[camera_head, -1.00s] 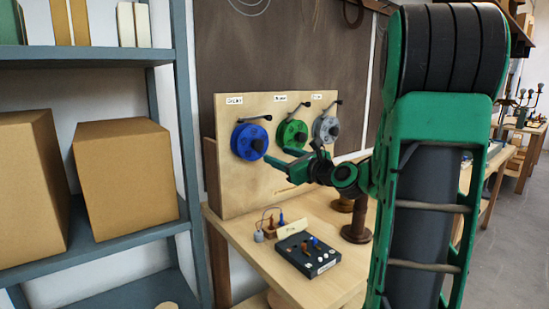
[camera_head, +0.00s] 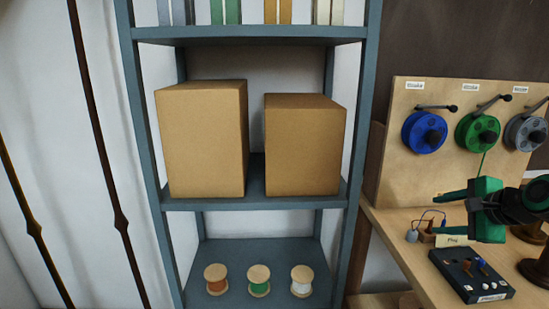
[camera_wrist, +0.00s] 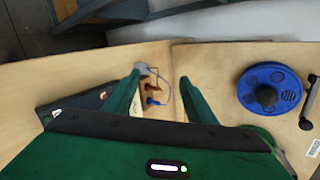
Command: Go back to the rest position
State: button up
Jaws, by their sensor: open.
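My gripper (camera_head: 455,212) is open and empty in the head view, below the reels and above the bench top. In the wrist view its two green fingers (camera_wrist: 160,75) are spread apart with nothing between them. A blue reel (camera_head: 425,132), a green reel (camera_head: 477,131) and a grey reel (camera_head: 525,133) hang on an upright wooden board (camera_head: 400,176). A thin green line runs down from the green reel towards my gripper; its lower end is hidden. The blue reel also shows right of the fingers in the wrist view (camera_wrist: 269,93).
A black box (camera_head: 470,276) with small controls and a small wired piece (camera_head: 428,232) stand on the bench (camera_head: 405,245) under my gripper. A blue-grey shelf (camera_head: 358,145) holds two cardboard boxes and three spools. The space in front of the shelf looks clear.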

jog(key=s+f+n+g, duration=0.2)
jog(key=s+n+g, duration=0.1)
jog(key=s, duration=0.6)
jog(key=s+a+f+n+g, duration=0.1)
jog(key=s+n+g, duration=0.3)
jog(key=s, duration=0.5)
jog(key=s+f+n+g+h, duration=0.1)
jog(key=s+f+n+g, duration=0.2)
jog(key=s+n, duration=0.3)
jog(key=s+f, duration=0.1)
jog(key=s, duration=0.3)
jog(key=shift+a+n, duration=0.2)
jog(key=shift+n, duration=0.1)
jog(key=shift+w+f, duration=0.2)
jog(key=shift+w, duration=0.45)
